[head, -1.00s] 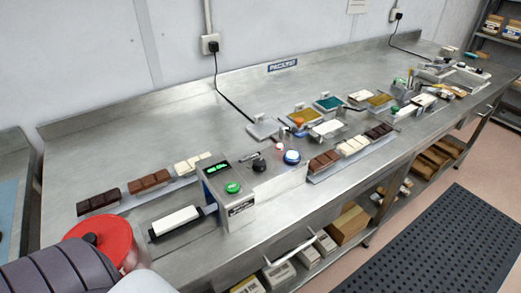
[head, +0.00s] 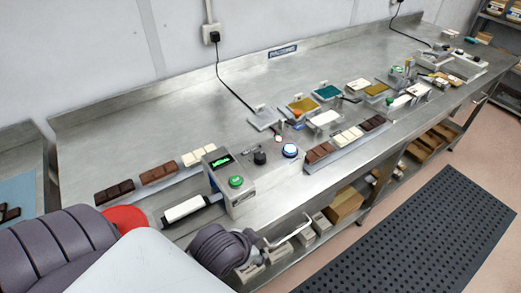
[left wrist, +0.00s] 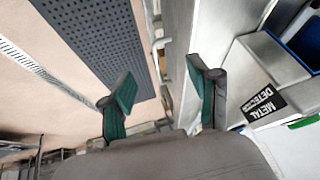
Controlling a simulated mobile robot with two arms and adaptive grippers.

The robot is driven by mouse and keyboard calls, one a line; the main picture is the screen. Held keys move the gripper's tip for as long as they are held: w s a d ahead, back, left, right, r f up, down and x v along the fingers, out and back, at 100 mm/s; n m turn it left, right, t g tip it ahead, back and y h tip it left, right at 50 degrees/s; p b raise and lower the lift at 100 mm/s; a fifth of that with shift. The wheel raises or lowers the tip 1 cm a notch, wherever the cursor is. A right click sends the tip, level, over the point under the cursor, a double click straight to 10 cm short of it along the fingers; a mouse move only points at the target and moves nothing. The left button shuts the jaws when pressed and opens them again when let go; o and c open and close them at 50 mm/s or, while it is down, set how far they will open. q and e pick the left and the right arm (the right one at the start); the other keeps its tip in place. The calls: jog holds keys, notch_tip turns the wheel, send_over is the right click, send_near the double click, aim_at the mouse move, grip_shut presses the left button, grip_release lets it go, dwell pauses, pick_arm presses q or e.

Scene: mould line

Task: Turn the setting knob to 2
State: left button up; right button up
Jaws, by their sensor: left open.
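The metal detector (head: 232,196) is a grey box on the steel bench, with a green-lit display and a green button (head: 236,181). The detector's label also shows upside down at the right of the left wrist view (left wrist: 262,104). My left gripper (left wrist: 160,86) is open and empty, with green-padded fingers, beside the bench's front edge. In the head view, the dark end of my left arm is in front of the detector. My right gripper is not visible.
A conveyor (head: 185,209) lies left of the detector. Chocolate bars (head: 158,173) lie behind it, and more (head: 347,137) stand to the right. A bent metal handle (head: 290,232) juts from the bench front.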

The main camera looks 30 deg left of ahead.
pick_arm(q)
jog(key=w+d+r+m+t+h, duration=0.1)
jog(key=w+d+r+m+t, duration=0.1)
jog(key=w+r+m+t, duration=0.6)
jog(key=w+d+r+m+t+h, duration=0.2)
jog(key=w+d+r+t, duration=0.15)
jog(key=w+r, duration=0.85)
jog(key=d+r+m+g+h, duration=0.45)
jog(key=d+m+h, duration=0.3)
jog(key=m, duration=0.65)
jog(key=d+r+m+g+h, duration=0.3)
jog(key=d+r+m+h, duration=0.25)
jog(key=m+h, duration=0.55)
jog(key=m+g+y, duration=1)
jog(key=m+y, duration=0.7)
jog(key=y, duration=0.4)
send_over(261, 155)
notch_tip(261, 155, down, 9)
notch_tip(261, 155, down, 13)
jog(key=p, duration=0.4)
jog(key=shift+s+f, duration=0.1)
jog(key=shift+f, duration=0.1)
